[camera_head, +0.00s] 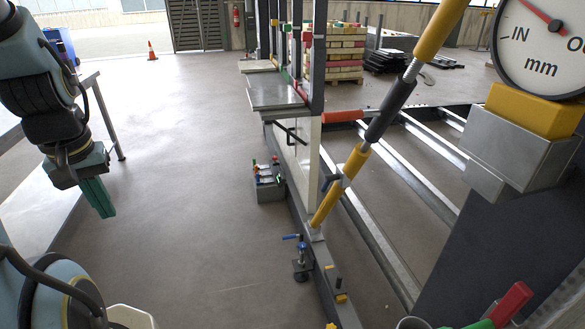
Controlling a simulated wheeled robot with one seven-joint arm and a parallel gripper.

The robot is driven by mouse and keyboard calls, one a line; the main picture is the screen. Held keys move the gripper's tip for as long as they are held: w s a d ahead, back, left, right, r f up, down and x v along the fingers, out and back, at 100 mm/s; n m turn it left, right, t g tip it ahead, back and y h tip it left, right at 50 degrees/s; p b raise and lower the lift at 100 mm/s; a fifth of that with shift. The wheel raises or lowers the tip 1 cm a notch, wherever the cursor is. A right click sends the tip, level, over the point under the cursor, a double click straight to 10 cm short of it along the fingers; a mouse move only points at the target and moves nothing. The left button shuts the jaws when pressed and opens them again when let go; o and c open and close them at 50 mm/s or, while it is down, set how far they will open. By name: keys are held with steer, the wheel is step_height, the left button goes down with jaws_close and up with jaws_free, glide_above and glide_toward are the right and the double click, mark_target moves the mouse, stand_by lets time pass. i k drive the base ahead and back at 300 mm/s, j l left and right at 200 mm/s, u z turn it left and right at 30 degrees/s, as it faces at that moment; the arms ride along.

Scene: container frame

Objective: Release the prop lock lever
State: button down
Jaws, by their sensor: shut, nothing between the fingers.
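The prop (346,178) is a slanted yellow tube with a dark sleeve (390,110) and a bare metal rod above it. It runs from the frame's lower rail up to the upper right. A small grey-blue lever-like fitting (331,183) sits on the left side of its lower yellow part. I cannot tell for certain that this is the lock lever, or its exact position. My gripper (105,212) has green fingers pointing down at the left. It is shut and empty, well to the left of the prop and touching nothing.
A blue-handled clamp (300,262) stands by the lower rail (338,300). A grey box of tools (268,188) sits on the floor left of the frame. A round dial gauge (545,45) is at upper right. A bench (45,205) is at left. Open floor lies between.

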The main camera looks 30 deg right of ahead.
mark_target(333, 177)
steer(key=i, duration=1)
